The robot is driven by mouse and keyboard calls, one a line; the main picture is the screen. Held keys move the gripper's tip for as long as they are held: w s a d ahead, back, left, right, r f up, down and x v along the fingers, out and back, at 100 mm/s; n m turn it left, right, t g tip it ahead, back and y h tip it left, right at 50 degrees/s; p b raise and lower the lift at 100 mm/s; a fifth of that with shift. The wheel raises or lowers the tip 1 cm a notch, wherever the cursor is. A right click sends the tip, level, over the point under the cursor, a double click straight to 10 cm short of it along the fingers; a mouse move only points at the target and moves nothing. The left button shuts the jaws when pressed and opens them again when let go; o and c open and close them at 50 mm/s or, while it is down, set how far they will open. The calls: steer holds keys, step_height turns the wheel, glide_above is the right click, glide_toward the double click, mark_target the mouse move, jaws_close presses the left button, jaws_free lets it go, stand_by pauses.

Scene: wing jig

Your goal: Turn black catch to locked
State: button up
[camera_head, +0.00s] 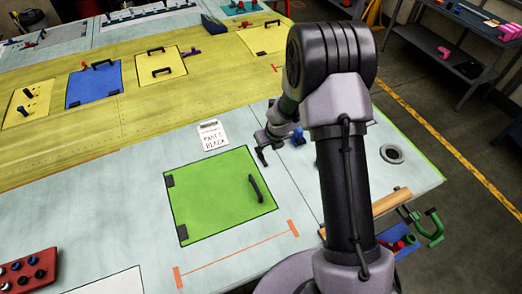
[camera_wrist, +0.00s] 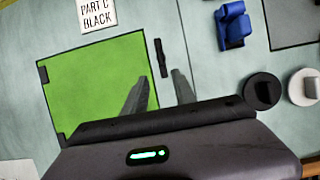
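The black catch (camera_wrist: 262,91) is a round dark disc with a raised bar across it, at the right of the wrist view. How its bar stands relative to locked cannot be told. In the head view it is not visible, and my arm covers that area. My gripper (camera_wrist: 160,76) points down over the bench beside the green panel, left of the catch and apart from it. In the head view my gripper (camera_head: 264,155) is near the green panel's far right corner.
A pale round piece (camera_wrist: 304,87) sits just right of the catch. A blue block (camera_wrist: 232,26) stands beyond it. The green panel (camera_wrist: 90,85) has a black raised handle (camera_wrist: 161,58) near my fingers. A card (camera_wrist: 97,14) reads "PART C BLACK".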

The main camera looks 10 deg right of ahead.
mark_target(262, 153)
steer(key=x, duration=0.3)
steer(key=b+x, duration=0.1)
steer(key=x, duration=0.3)
steer(key=b+x, duration=0.1)
steer(key=x, duration=0.2)
steer(key=shift+w+f, duration=0.25)
steer(key=shift+w, duration=0.2)
steer(key=shift+w+a+f, duration=0.1)
steer(key=shift+f, duration=0.55)
steer(key=shift+w+f, duration=0.3)
steer(key=shift+w, duration=0.05)
steer(key=shift+s, duration=0.1)
steer(key=shift+c, duration=0.2)
steer(key=shift+r, duration=0.1)
jaws_close()
